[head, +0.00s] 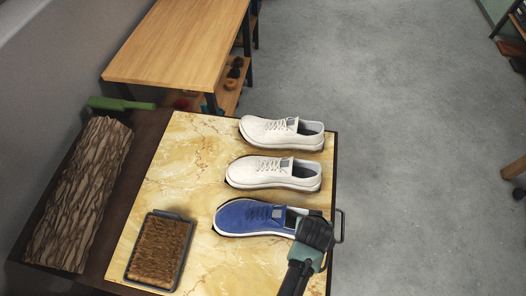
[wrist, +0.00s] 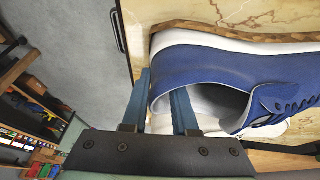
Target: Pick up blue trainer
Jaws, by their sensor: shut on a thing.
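The blue trainer (head: 248,217) lies on the marble-look board in the head view, toe to the left, heel to the right. It fills the right side of the wrist view (wrist: 215,75), with its opening and laces showing. My gripper (head: 308,228) is at its heel end. In the wrist view my gripper (wrist: 163,105) has one finger outside the heel and one inside the opening, shut on the heel wall. The sole appears to rest on or very near the board; a gap cannot be told.
Two white shoes (head: 274,173) (head: 281,132) lie behind the blue trainer on the board (head: 170,185). A brown brush-like mat (head: 158,252) in a dark tray is at the front left. A log (head: 80,195) and a green tool (head: 120,104) are left. Grey floor is clear to the right.

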